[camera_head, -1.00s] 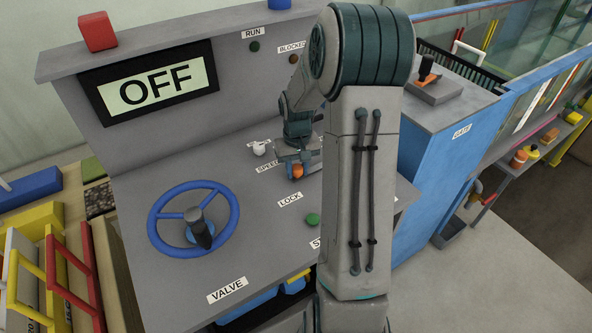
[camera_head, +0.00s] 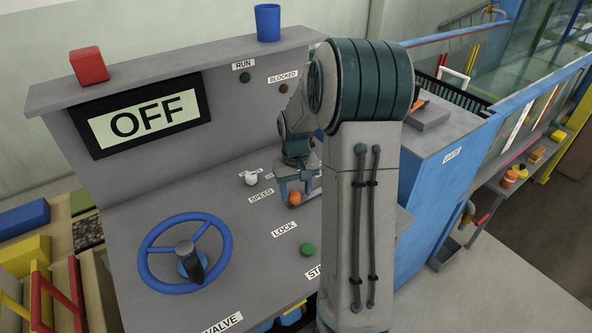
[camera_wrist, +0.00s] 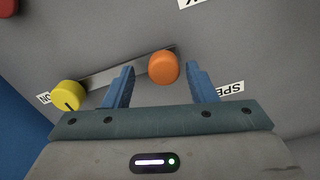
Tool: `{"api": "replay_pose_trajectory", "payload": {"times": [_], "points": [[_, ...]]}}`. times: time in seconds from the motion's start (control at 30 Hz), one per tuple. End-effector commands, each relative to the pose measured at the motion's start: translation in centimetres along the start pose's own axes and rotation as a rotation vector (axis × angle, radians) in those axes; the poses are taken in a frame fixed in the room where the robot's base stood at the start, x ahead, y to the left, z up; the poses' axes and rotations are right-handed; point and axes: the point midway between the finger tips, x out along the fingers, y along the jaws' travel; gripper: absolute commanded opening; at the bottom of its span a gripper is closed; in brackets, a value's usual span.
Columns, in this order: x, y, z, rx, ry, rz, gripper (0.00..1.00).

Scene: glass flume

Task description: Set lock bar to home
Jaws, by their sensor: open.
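The lock bar is a thin flat metal bar (camera_wrist: 125,68) with an orange round knob (camera_wrist: 163,67) at one end. In the wrist view it slants from the knob down to the left, toward a yellow knob. My gripper (camera_wrist: 160,70) is open, with one blue finger on each side of the orange knob and a visible gap on both sides. In the head view my gripper (camera_head: 297,183) is low over the console, and the orange knob (camera_head: 295,198) shows beneath it above the LOCK label (camera_head: 284,229). Most of the bar is hidden there.
The grey console also carries a blue valve wheel (camera_head: 185,253), a green button (camera_head: 307,249) and a white knob (camera_head: 251,179). A display (camera_head: 142,122) reads OFF. The yellow knob (camera_wrist: 67,95) is close to my left finger in the wrist view.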

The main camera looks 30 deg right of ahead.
Motion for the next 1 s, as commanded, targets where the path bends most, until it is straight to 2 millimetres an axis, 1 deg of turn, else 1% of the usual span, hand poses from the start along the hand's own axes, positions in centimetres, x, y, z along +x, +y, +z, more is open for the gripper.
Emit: {"api": "replay_pose_trajectory", "payload": {"times": [0.03, 0.3, 0.4, 0.5, 0.6, 0.7, 1.0], "points": [[-1.1, 0.0, -0.1, 0.001, 0.006, 0.001, 0.52], [-7.3, 0.1, -0.1, 0.003, 0.006, 0.001, 0.52], [-9.2, 0.1, -0.1, 0.003, 0.006, 0.001, 0.52], [-10.6, 0.1, 0.0, 0.003, 0.004, 0.001, 0.52], [-11.4, 0.1, 0.0, 0.003, 0.003, 0.0, 0.52], [-11.8, 0.1, 0.0, 0.003, 0.001, 0.0, 0.52], [-11.8, 0.1, 0.0, 0.003, 0.001, 0.0, 0.52]]}}
